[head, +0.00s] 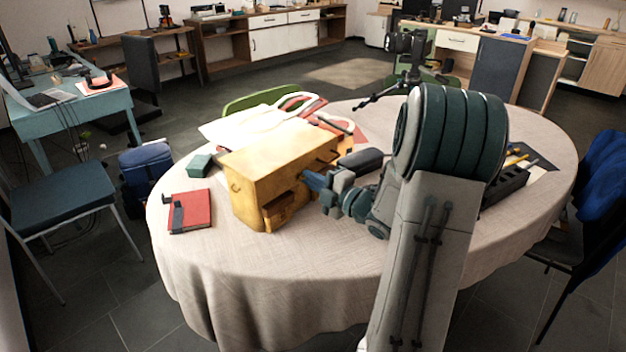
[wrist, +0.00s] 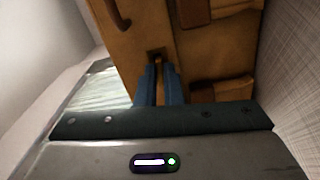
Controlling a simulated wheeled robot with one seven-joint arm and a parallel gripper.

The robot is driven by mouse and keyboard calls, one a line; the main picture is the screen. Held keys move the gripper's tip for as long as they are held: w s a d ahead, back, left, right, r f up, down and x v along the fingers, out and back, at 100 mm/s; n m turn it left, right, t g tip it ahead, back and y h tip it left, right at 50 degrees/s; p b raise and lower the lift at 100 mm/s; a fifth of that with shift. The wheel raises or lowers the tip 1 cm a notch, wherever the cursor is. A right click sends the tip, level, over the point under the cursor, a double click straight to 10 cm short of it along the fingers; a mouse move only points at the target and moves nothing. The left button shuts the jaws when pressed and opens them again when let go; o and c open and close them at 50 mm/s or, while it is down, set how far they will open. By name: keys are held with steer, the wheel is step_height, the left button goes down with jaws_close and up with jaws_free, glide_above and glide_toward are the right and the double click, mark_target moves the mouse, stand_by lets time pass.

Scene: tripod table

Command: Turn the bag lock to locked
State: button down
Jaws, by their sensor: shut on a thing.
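A tan leather bag (head: 262,167) stands upright on the round table. In the wrist view its front face (wrist: 205,50) fills the upper part, with a curved handle, straps and pockets. My gripper (head: 308,180) is at the bag's right-hand face. In the wrist view the blue fingers of my gripper (wrist: 160,68) are close together and shut on a small dark lock (wrist: 156,54) on the bag. The fingers hide most of the lock, so I cannot tell which way it is turned.
A red book (head: 189,222) with a dark item on it lies left of the bag, near a small green box (head: 199,166). A white and red bag (head: 262,121) lies behind. A tripod with a camera (head: 408,62) stands at the back. The front tabletop is clear.

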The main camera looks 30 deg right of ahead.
steer(key=shift+m+p, duration=3.1)
steer(key=shift+m, duration=5.2)
steer(key=c, duration=1.6)
jaws_free()
steer(key=shift+o, duration=0.2)
steer(key=v, duration=1.3)
steer(key=shift+s+d, duration=0.2)
steer(key=shift+s, duration=0.2)
